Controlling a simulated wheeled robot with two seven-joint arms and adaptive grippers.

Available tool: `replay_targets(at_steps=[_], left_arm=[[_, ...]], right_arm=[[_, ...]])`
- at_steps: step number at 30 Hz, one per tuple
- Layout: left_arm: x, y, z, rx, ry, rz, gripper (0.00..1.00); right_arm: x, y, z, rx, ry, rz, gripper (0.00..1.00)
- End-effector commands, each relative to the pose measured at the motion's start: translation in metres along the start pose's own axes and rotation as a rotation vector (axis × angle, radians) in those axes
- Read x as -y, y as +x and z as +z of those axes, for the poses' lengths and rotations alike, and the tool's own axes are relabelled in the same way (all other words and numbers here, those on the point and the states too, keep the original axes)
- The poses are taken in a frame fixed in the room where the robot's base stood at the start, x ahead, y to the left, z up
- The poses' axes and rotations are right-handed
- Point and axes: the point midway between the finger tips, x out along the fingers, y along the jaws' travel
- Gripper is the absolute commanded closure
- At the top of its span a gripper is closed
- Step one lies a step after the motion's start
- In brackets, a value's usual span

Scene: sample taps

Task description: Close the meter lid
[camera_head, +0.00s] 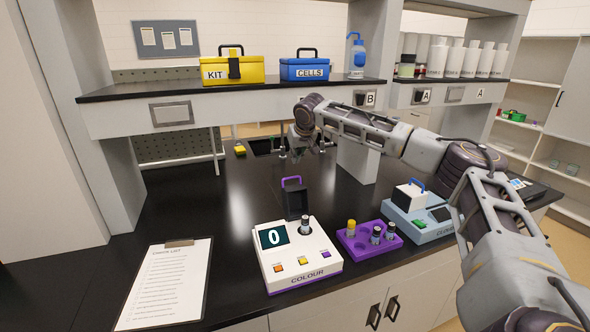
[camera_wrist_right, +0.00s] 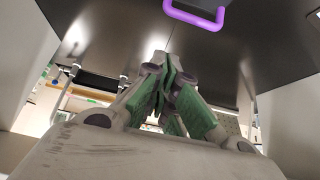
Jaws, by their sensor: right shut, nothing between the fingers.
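The white COLOUR meter (camera_head: 300,270) stands on the bench with a "0" on its screen. Its dark lid (camera_head: 294,200) is raised at the back, with a purple handle (camera_head: 291,181) on top. A capped vial (camera_head: 305,226) sits upright in the meter's well in front of the lid. The purple handle also shows at the top of the right wrist view (camera_wrist_right: 196,15). My right gripper (camera_head: 300,143) is shut and empty, above the bench behind the lid and apart from it. Its fingers (camera_wrist_right: 168,85) meet in the wrist view. My left gripper is out of view.
A purple rack (camera_head: 353,246) with several vials stands right of the meter. A blue CLOUD meter (camera_head: 400,222) is further right, near my right arm. A clipboard (camera_head: 165,285) lies at left. A shelf (camera_head: 240,92) with boxes overhangs the bench. The bench's left middle is clear.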

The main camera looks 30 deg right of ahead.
Motion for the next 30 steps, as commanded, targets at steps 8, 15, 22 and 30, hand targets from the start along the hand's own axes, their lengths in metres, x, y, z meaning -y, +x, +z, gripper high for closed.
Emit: replay_targets(at_steps=[8,15,22,30], left_arm=[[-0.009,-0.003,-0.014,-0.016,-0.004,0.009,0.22],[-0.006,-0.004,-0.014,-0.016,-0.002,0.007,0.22],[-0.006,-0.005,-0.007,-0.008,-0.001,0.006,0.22],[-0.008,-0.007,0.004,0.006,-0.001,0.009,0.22]], right_arm=[[0.001,0.033,0.0,0.001,-0.001,0.0,1.0],[0.001,0.056,0.0,0.0,0.0,0.0,1.0],[0.0,0.072,0.0,0.0,-0.001,0.0,1.0],[0.001,0.067,0.005,-0.002,-0.002,0.0,1.0]])
